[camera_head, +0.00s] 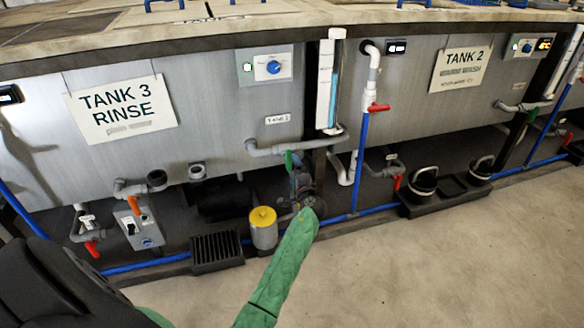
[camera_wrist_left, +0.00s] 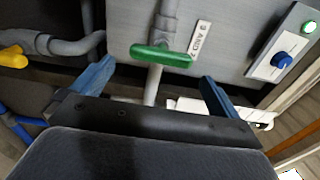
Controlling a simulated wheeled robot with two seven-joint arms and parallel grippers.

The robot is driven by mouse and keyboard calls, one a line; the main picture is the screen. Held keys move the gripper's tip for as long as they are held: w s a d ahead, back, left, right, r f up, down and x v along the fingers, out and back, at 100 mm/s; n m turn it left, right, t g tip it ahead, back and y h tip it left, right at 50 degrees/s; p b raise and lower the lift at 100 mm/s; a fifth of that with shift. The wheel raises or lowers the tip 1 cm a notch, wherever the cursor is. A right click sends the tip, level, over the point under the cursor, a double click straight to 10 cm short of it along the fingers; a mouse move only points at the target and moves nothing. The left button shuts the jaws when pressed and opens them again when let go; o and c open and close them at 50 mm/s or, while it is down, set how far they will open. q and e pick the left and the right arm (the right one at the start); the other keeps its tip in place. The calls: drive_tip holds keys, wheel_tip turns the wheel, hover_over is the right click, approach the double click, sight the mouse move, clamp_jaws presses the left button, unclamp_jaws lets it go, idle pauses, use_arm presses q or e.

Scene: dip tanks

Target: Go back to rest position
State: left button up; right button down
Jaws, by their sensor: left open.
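My left gripper (camera_head: 301,188) is at the end of a green-sleeved arm in the head view, small and dark against the pipework below the tanks. In the left wrist view its two blue fingers (camera_wrist_left: 156,73) are spread apart, with nothing held between them. A green valve handle (camera_wrist_left: 162,56) on a grey pipe shows beyond and between the fingertips, apart from them as far as I can tell. The green handle (camera_head: 289,160) also shows in the head view, just above the gripper. My right gripper is in neither view.
Tank 3 Rinse (camera_head: 200,120) and Tank 2 (camera_head: 420,95) stand behind the gripper. A yellow-topped canister (camera_head: 263,228) and a black grate (camera_head: 216,250) stand low beside my arm. A blue pipe (camera_head: 360,160) rises to the right. The concrete floor (camera_head: 460,260) at right is clear.

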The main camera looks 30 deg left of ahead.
use_arm(q)
drive_tip(key=shift+s+d, duration=0.3)
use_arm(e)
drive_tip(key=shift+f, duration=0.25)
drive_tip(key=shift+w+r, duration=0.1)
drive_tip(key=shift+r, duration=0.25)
